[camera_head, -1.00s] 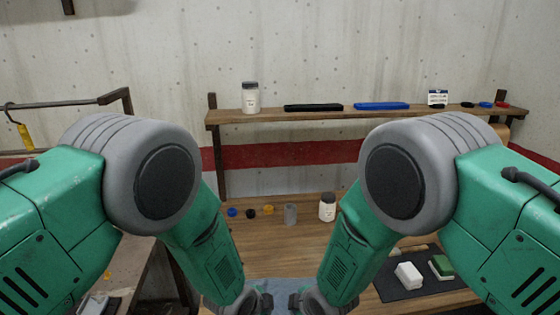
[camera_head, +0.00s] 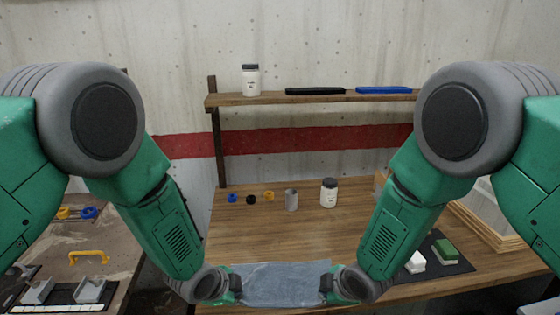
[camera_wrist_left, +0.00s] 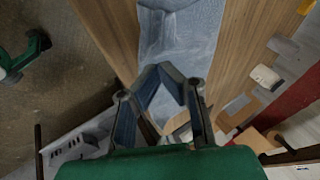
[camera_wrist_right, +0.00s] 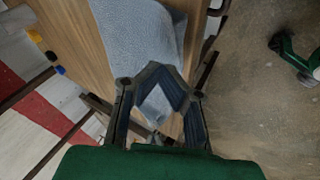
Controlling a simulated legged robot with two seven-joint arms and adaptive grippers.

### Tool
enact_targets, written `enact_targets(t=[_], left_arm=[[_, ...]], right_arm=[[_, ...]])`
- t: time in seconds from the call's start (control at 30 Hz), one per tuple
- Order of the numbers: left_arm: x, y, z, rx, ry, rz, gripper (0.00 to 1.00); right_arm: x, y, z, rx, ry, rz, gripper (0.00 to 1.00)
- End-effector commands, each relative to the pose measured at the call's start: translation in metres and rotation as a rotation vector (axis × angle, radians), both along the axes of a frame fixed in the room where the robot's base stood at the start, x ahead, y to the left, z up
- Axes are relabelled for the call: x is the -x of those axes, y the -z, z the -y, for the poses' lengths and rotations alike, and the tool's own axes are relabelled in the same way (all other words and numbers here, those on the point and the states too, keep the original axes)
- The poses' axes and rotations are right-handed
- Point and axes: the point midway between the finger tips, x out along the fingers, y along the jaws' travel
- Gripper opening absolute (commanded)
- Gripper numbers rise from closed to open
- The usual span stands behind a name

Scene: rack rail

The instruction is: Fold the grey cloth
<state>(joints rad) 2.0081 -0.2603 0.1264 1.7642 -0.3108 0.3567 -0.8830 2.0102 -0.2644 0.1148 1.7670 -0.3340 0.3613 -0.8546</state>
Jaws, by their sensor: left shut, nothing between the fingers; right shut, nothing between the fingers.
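The grey-blue cloth (camera_head: 284,284) lies on the wooden table near its front edge, between my two grippers. It also shows in the left wrist view (camera_wrist_left: 192,35) and the right wrist view (camera_wrist_right: 130,35), with creases. My left gripper (camera_head: 234,283) is at the cloth's left end, shut and empty; its fingertips show in the left wrist view (camera_wrist_left: 172,72). My right gripper (camera_head: 328,284) is at the cloth's right end, also shut and empty, as in the right wrist view (camera_wrist_right: 157,72). Whether the fingertips touch the cloth, I cannot tell.
Behind the cloth, the wooden table (camera_head: 260,235) is clear up to small rings, a grey cylinder (camera_head: 291,200) and a white jar (camera_head: 328,192). A dark mat (camera_head: 450,262) with a white and a green block (camera_head: 445,249) lies right. A wooden shelf (camera_head: 270,98) hangs behind.

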Motion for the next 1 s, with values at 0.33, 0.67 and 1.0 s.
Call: enact_targets(t=[0.33, 0.67, 1.0], left_arm=[[0.002, 0.001, -0.007, 0.0, 0.001, 0.001, 0.0], [0.001, 0.038, -0.006, 0.0, 0.001, 0.0, 0.0], [-0.001, -0.009, -0.007, 0.001, 0.0, 0.008, 0.0]], right_arm=[[0.002, 0.002, 0.008, 0.0, -0.002, 0.001, 0.0], [0.001, 0.039, 0.008, -0.001, -0.002, 0.0, 0.0], [0.0, -0.008, 0.007, -0.001, -0.002, 0.007, 0.0]])
